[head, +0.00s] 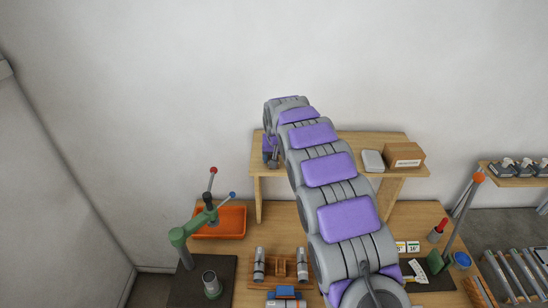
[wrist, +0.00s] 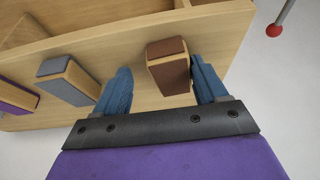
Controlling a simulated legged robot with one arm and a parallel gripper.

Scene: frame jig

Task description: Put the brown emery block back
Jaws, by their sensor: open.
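The brown emery block (wrist: 169,66) has a brown top and end and a pale wood side. In the wrist view it sits at the wooden shelf's face, between the two blue fingers of my gripper (wrist: 160,66). The jaws are open, with a visible gap at the left finger; the right finger is close to the block, and I cannot tell if it touches. A grey block (wrist: 68,80) and a purple block (wrist: 15,97) stand in a row to its left. In the head view my gripper (head: 271,160) is at the left end of the raised shelf (head: 345,145); the blocks are hidden there.
A grey case (head: 372,160) and a cardboard box (head: 404,156) stand on the shelf's right. Below are an orange tray (head: 220,222), a green press (head: 190,236) with upright levers, and a wooden jig (head: 284,268). A red-balled rod (wrist: 275,28) shows at the wrist view's upper right.

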